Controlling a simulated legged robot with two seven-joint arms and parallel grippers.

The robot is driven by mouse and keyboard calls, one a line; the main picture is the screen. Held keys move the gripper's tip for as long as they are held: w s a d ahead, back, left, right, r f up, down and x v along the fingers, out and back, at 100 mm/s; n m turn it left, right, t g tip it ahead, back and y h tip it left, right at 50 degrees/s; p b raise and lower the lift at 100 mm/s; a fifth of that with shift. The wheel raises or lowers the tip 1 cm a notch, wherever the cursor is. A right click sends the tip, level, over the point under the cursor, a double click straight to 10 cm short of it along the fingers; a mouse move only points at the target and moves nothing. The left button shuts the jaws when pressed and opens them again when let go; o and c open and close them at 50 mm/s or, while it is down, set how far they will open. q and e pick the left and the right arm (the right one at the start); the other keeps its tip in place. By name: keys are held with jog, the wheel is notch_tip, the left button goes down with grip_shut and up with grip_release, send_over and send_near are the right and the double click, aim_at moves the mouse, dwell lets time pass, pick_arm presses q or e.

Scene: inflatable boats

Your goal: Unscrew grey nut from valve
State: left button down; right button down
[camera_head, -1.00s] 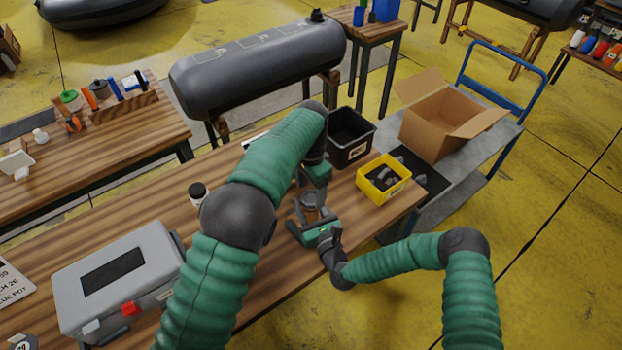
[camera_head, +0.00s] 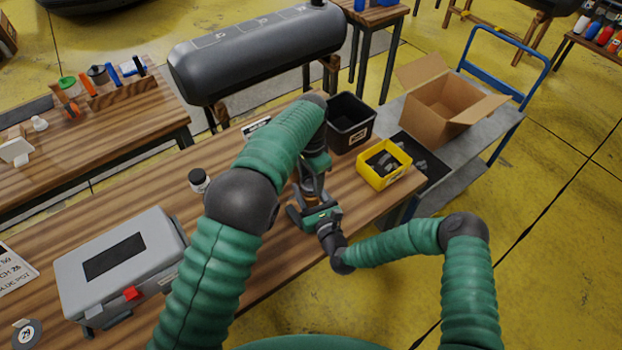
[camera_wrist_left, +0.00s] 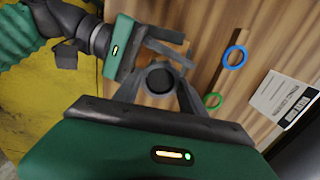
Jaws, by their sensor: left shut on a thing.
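My left gripper (camera_head: 311,186) points down over the table and is shut on the grey nut, a dark round piece (camera_wrist_left: 160,78) seen end-on between its fingertips in the left wrist view. The valve under it is mostly hidden by the nut and my fingers; a little of a brownish body shows in the head view. My right gripper (camera_head: 308,207) is low beside the valve, just below the left one. Its fingers also show in the left wrist view (camera_wrist_left: 166,50), reaching to the valve; whether they grip it is hidden.
A yellow bin (camera_head: 383,164) with dark parts and a black bin (camera_head: 350,123) stand to the right. A grey case (camera_head: 120,265) and a small jar (camera_head: 198,180) are at left. Blue (camera_wrist_left: 235,57) and green (camera_wrist_left: 213,101) rings lie on the table. A cart (camera_head: 450,165) carries an open carton (camera_head: 437,112).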

aim_at(312, 183)
pick_arm(q)
jog(key=n, duration=0.4)
jog(key=shift+n, duration=0.4)
pick_arm(e)
jog(key=shift+f, duration=0.1)
pick_arm(q)
jog(key=n, duration=0.3)
jog(key=shift+s+d+r, duration=0.1)
jog(key=shift+r, duration=0.1)
jog(key=shift+r, duration=1)
jog(key=shift+r, duration=0.1)
notch_tip(312, 183, up, 4)
jog(key=shift+f, duration=0.1)
pick_arm(e)
jog(key=c, duration=0.7)
grip_release()
